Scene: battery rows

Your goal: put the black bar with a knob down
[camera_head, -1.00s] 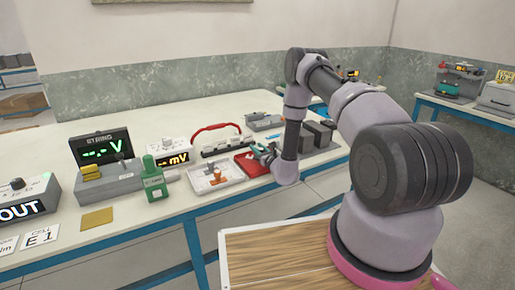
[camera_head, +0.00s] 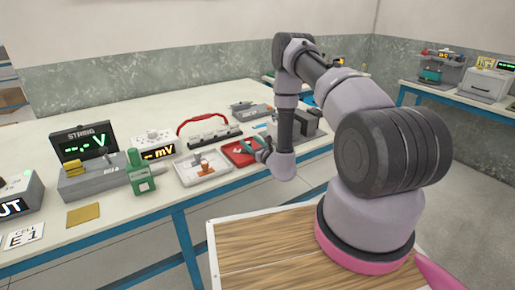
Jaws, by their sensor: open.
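My gripper (camera_head: 264,149) is open at the lower end of my arm, just right of a shallow red tray (camera_head: 233,157). Its fingers are small in the picture and partly hidden by my wrist. A small pale mark shows in the red tray.
A white tray (camera_head: 187,179) with an orange-brown knobbed piece (camera_head: 206,166) stands left of the red tray. A green device (camera_head: 141,172), a voltage display (camera_head: 84,143) and a red-handled rack (camera_head: 214,135) are near. Grey blocks (camera_head: 305,122) stand right behind my wrist.

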